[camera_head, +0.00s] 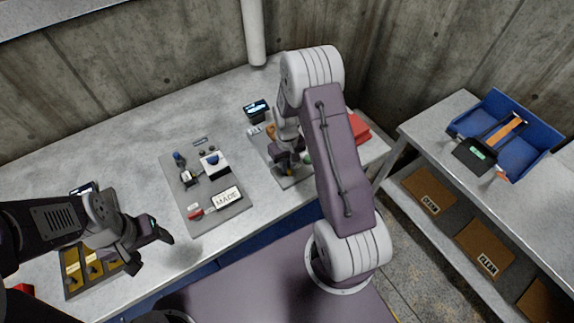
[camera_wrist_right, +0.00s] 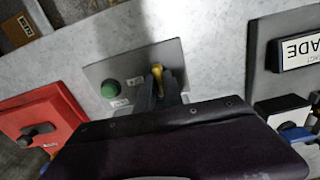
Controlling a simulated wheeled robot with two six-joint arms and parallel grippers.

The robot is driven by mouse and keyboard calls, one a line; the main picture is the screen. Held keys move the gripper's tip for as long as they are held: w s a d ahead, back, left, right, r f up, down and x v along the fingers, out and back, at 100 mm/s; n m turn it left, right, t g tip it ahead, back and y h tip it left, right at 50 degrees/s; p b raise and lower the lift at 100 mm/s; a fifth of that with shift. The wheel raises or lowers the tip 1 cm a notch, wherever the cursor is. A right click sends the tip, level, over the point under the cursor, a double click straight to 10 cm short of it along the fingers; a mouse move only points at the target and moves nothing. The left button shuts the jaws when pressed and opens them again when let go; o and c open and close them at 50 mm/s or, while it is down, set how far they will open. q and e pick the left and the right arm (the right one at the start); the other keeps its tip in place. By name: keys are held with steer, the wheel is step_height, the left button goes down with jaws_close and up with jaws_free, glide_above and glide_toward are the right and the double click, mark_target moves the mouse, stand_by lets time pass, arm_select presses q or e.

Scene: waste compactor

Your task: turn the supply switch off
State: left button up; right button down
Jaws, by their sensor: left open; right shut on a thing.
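A small grey panel (camera_wrist_right: 132,66) on the bench carries a green button (camera_wrist_right: 109,89) and a yellow handle (camera_wrist_right: 157,72). Its small labels are too small to read. My right gripper (camera_wrist_right: 160,92) is shut on the yellow handle, its fingers covering the handle's lower part. In the head view my right gripper (camera_head: 287,160) is over that grey panel (camera_head: 262,146) and hides much of it. Which control is the supply switch cannot be read. My left gripper (camera_head: 152,238) is open and empty, above the bench's front edge at the left.
A red box (camera_wrist_right: 42,116) with a black knob stands beside the panel. A grey board (camera_head: 225,221) with a "MADE" sign and several controls lies left of it. A small display (camera_head: 256,109) stands behind. A side shelf (camera_head: 440,112) at right holds a blue tray (camera_head: 545,136).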

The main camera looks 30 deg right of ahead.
steer(key=m, duration=0.3)
steer(key=shift+m, duration=0.4)
steer(key=m, duration=0.4)
steer(key=shift+m, duration=0.3)
steer(key=m, duration=0.4)
steer(key=shift+f+m, duration=0.1)
steer(key=shift+m, duration=2.3)
steer(key=c, duration=1.5)
jaws_free()
steer(key=shift+o, duration=0.2)
step_height(320, 180, up, 9)
steer(key=shift+r, duration=0.1)
